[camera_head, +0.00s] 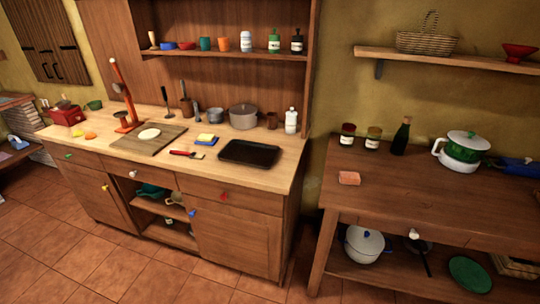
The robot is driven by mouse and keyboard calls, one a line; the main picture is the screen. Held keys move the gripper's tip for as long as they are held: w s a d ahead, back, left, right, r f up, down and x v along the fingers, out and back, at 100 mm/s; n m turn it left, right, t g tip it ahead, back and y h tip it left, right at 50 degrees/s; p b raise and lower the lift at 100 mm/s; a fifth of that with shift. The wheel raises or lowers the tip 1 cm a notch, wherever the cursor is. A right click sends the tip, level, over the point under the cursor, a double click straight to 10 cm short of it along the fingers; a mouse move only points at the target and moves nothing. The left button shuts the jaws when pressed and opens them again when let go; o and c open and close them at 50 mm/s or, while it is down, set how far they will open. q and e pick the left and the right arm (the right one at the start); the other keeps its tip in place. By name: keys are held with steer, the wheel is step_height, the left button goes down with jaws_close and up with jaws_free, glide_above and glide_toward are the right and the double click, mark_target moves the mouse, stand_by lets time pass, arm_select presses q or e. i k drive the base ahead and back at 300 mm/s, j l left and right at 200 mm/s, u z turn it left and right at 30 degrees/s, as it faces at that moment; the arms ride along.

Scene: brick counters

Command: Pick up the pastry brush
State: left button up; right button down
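What looks like the pastry brush (185,153) lies flat on the wooden counter (225,178). It has a red handle on the left and a pale head at its right end. It lies between the cutting board (150,146) and a black baking tray (250,153), apart from both. Neither of my grippers shows in the head view, so their state cannot be seen.
A yellow and blue sponge-like stack (204,139) sits just behind the brush. An orange upright stand (126,104) is at the board's back left. A grey pot (243,117) stands behind. The counter's front strip is clear. A side table (430,195) is at right.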

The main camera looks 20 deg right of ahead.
mark_target(192, 155)
steer(key=u, duration=0.75)
steer(key=i+j+u, duration=0.15)
steer(key=i+u, duration=0.5)
steer(key=i, duration=3.25)
steer(key=i+z, duration=0.15)
steer(key=z, duration=0.3)
steer(key=i+j+z, duration=0.15)
steer(key=z, duration=0.3)
steer(key=i+j+z, duration=0.15)
steer(key=z, duration=3.65)
